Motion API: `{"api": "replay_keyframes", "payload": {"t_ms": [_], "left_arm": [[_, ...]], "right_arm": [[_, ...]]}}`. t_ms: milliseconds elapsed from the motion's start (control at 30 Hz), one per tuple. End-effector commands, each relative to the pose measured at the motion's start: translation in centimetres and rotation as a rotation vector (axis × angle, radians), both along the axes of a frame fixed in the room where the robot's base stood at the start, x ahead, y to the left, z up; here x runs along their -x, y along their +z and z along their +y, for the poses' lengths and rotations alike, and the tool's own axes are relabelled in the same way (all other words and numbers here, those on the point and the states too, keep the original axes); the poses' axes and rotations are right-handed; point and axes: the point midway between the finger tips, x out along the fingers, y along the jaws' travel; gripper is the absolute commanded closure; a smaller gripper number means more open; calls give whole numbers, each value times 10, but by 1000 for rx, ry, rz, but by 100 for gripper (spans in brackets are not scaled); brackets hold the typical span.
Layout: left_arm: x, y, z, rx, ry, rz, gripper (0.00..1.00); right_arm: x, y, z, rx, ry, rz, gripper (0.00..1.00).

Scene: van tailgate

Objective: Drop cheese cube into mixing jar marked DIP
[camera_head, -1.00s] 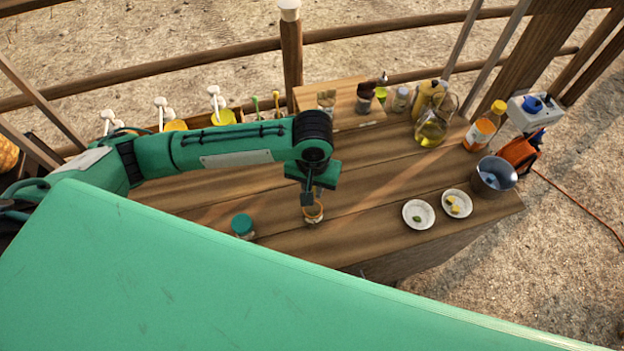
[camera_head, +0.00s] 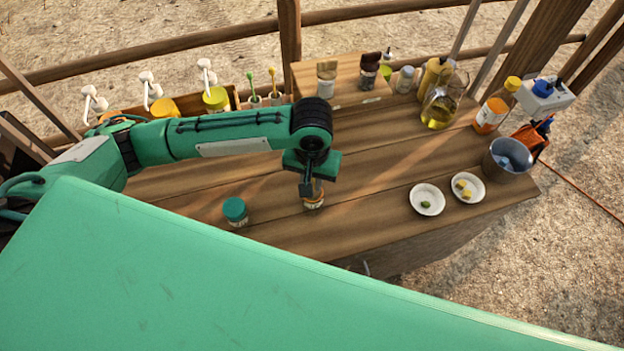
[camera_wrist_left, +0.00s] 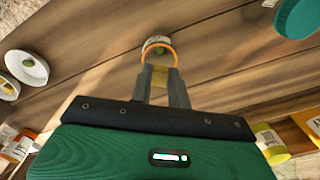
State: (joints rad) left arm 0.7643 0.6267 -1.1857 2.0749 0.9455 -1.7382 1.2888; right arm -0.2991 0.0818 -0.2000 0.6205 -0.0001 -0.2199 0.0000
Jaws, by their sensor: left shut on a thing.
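My left gripper (camera_head: 307,190) is shut on a small yellow cheese cube (camera_wrist_left: 160,74). It points down over the open jar (camera_head: 314,202). In the left wrist view the jar (camera_wrist_left: 152,42) shows an orange rim, a white label and something green inside. The cube overlaps the near side of the rim in that view; I cannot tell whether it is above or inside the mouth. The label is not readable. More yellow cubes (camera_head: 467,193) lie on a white plate (camera_head: 479,184). My right gripper is not in view.
A teal-lidded jar (camera_head: 235,211) stands left of the open jar. A second white plate (camera_head: 416,205) holds a green piece. A metal bucket (camera_head: 507,160), an oil jug (camera_head: 440,105) and an orange bottle (camera_head: 492,113) stand at the right.

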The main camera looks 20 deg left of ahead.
Motion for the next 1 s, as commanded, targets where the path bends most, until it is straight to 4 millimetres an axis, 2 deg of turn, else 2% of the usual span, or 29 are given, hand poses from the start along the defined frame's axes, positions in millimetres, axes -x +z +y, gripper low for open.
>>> {"api": "replay_keyframes", "payload": {"t_ms": [100, 467, 1000], "left_arm": [[0, -5, 0, 0, 0, 0, 100], [0, -4, 0, 0, 0, 1, 100], [1, -4, 0, 0, -1, 2, 100]], "right_arm": [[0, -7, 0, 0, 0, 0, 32], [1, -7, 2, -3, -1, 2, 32], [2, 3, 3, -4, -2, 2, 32]]}}
